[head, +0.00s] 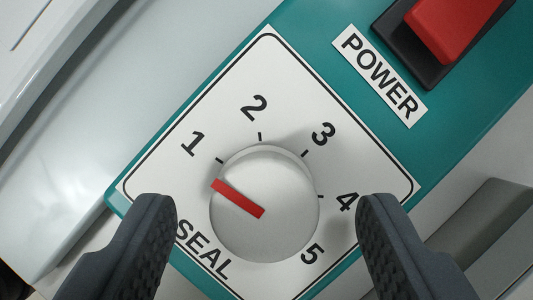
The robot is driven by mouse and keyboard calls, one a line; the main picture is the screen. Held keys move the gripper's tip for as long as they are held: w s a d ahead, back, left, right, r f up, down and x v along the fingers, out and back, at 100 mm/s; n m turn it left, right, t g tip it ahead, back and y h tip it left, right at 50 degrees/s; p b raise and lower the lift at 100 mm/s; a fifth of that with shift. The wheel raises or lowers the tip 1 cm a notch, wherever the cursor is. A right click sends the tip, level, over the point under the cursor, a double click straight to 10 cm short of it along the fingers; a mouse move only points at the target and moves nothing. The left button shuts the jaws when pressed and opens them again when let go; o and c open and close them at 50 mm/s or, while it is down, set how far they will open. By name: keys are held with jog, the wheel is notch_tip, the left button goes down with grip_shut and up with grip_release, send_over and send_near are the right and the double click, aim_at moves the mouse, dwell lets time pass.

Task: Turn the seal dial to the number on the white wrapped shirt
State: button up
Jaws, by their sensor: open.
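The seal dial (285,225) is a round light-grey knob on a white plate marked SEAL and numbered 1 to 5. Its red pointer bar (238,199) points to the upper left, at about the tick for 1. My gripper (266,205) is open, with one dark textured finger to the left of the dial and one to the right. Both fingers are apart from the knob, with a gap on each side. The left finger partly covers the edge of the SEAL lettering. The white wrapped shirt is not in view, so its number does not show.
The plate (155,180) sits on a teal panel (300,30). A red power switch (450,25) in a black frame is at the upper right, beside a POWER label (380,75). A pale smooth surface (130,90) lies to the left.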

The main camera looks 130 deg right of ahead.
jog(key=shift+w+a+f, duration=0.15)
jog(key=shift+a+f, duration=0.1)
jog(key=shift+f, duration=0.4)
